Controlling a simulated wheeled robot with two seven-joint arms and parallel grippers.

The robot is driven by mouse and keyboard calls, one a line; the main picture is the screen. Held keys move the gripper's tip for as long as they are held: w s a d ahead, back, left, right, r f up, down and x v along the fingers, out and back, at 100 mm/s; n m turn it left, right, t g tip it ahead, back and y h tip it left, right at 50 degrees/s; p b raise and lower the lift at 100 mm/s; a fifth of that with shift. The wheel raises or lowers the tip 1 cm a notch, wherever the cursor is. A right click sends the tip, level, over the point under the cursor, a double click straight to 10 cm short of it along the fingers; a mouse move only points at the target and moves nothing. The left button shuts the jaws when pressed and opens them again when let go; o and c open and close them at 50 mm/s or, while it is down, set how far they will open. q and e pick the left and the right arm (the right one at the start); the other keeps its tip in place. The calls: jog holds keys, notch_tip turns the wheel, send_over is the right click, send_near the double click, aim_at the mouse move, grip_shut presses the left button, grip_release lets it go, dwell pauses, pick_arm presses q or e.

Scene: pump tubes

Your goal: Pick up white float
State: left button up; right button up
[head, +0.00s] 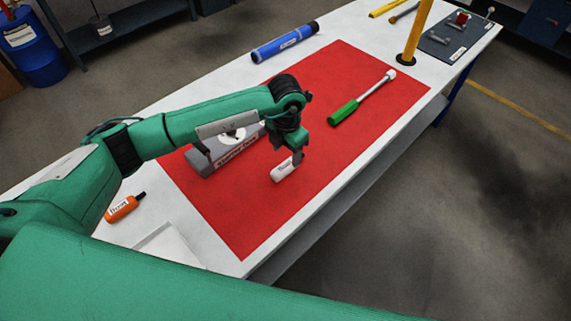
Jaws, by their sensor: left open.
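The white float (284,171) is a small white cylinder with dark lettering, lying on the red mat (236,226) near its middle. My left gripper (298,157) is open and points down right at the float's upper right end. I cannot tell whether the fingers touch it or stand around it. The float's far end is partly hidden by the gripper. My right gripper is not in view.
A grey box with a round opening (236,156) stands left of the float, partly behind my arm. A green-handled tool (343,112) lies farther back on the mat.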

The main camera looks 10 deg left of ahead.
aim_at(286, 165)
pick_arm(q)
jog(key=shift+s+f+p, duration=0.1)
jog(key=shift+f+p, duration=0.35)
jog(key=shift+f, duration=0.5)
notch_tip(286, 165, down, 4)
jog(key=shift+a+r+p, duration=0.1)
jog(key=shift+r+p, duration=0.05)
jog(key=shift+p, duration=0.5)
jog(key=shift+f, duration=0.35)
jog(key=shift+c, duration=0.7)
jog(key=c, duration=0.9)
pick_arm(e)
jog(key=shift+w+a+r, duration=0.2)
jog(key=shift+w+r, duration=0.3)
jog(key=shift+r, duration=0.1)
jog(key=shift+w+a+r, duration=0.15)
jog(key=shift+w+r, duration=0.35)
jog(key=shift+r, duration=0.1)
